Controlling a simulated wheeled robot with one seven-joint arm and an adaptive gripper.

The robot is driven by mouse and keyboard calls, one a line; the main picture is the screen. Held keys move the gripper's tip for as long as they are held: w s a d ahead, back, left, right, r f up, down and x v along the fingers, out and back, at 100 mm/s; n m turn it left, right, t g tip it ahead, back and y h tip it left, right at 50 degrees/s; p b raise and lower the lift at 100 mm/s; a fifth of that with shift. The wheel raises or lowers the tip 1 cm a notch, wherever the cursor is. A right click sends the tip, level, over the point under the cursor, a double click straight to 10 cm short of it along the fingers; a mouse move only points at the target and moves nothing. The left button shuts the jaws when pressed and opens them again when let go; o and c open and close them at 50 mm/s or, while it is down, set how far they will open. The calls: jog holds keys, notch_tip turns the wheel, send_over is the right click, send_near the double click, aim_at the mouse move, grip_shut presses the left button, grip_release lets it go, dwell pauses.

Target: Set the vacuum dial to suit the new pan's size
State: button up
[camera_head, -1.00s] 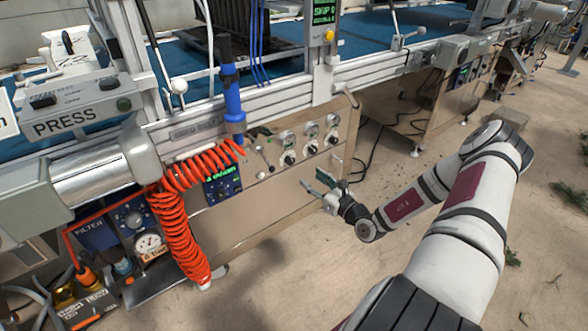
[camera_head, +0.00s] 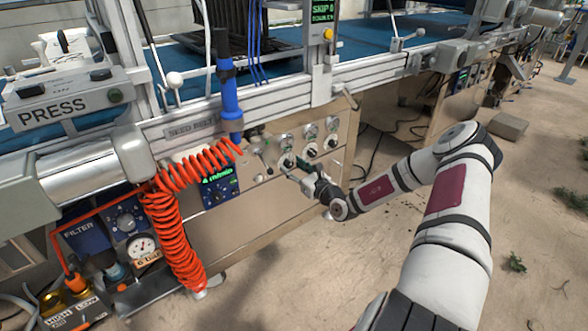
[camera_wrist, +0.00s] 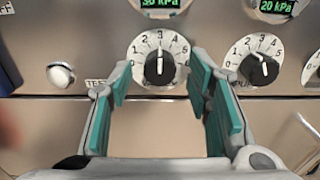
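In the wrist view a round white dial (camera_wrist: 160,62) with a black knob sits straight ahead between my fingertips. Its white pointer line is near the 3. A green display (camera_wrist: 160,3) above it reads 30 kPa. A second numbered dial (camera_wrist: 262,66) is to the right, under a display (camera_wrist: 274,6) reading 20 kPa; its pointer is tilted left of upright. My gripper (camera_wrist: 160,76) has teal pads and is open, with nothing visibly held. In the head view my gripper (camera_head: 296,172) is at the panel's lower dial row. Labels under the dials are partly hidden, so I cannot read which is vacuum.
A white button (camera_wrist: 61,75) is left of the near dial, by a TEST label (camera_wrist: 96,83). An orange coiled hose (camera_head: 178,235) hangs left of the panel (camera_head: 265,210). A small screen unit (camera_head: 219,183) is between them. Floor to the right is mostly clear.

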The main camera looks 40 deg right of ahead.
grip_shut()
jog(key=shift+r+m+p, duration=0.15)
jog(key=shift+m+p, duration=0.15)
jog(key=shift+p, duration=0.35)
jog(key=m+p, duration=0.2)
jog(key=shift+p, duration=0.3)
jog(key=shift+m+p, duration=1.4)
jog(key=shift+m, duration=0.2)
jog(key=shift+o, duration=0.8)
grip_release()
